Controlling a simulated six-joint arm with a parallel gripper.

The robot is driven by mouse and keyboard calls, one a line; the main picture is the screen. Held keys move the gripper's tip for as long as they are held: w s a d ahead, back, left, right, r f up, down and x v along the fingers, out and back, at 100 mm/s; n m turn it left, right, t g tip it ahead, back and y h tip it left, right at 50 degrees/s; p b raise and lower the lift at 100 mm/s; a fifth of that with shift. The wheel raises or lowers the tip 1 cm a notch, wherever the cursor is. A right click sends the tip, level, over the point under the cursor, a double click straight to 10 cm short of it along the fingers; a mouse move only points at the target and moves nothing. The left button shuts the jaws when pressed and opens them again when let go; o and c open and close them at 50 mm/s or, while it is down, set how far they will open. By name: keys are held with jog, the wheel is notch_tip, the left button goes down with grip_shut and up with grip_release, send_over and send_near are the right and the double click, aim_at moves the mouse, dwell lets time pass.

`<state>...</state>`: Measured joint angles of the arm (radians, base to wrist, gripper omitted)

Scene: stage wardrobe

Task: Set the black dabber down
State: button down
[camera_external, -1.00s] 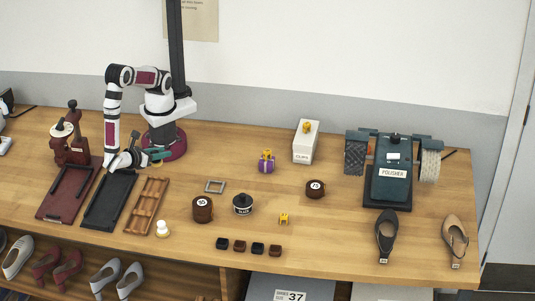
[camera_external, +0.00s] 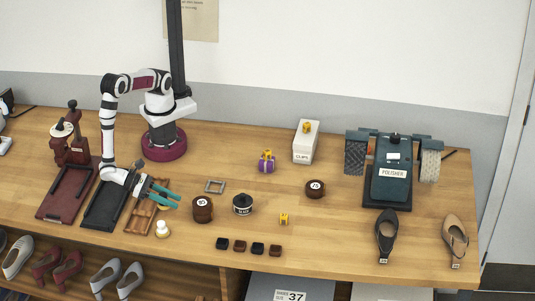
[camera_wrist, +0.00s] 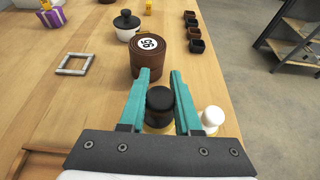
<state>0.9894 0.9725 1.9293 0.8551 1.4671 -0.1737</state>
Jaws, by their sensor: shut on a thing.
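The black dabber (camera_wrist: 160,101), a dark round knob over a pale yellowish base, stands between the two teal fingers of my gripper (camera_wrist: 158,88) in the wrist view. My gripper is shut on it. In the camera_external view my gripper (camera_external: 165,193) reaches over the wooden compartment rack (camera_external: 135,226); I cannot make out the dabber there. What lies directly under the dabber is hidden.
A brown numbered tin (camera_external: 203,212) stands just right of my fingertips, with a black-lidded pot (camera_external: 243,207) beyond. A grey square frame (camera_external: 215,186) lies behind them. Black (camera_external: 96,217) and dark red (camera_external: 50,208) trays lie left. Small dark blocks (camera_external: 240,246) line the front edge.

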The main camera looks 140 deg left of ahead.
aim_at(177, 219)
jog(key=f, duration=0.2)
jog(key=w+a+f, duration=0.1)
jog(key=f, duration=0.1)
jog(key=shift+d+f, duration=0.1)
jog(key=shift+f, duration=0.3)
jog(key=shift+f, duration=0.15)
jog(key=c, duration=0.6)
grip_release()
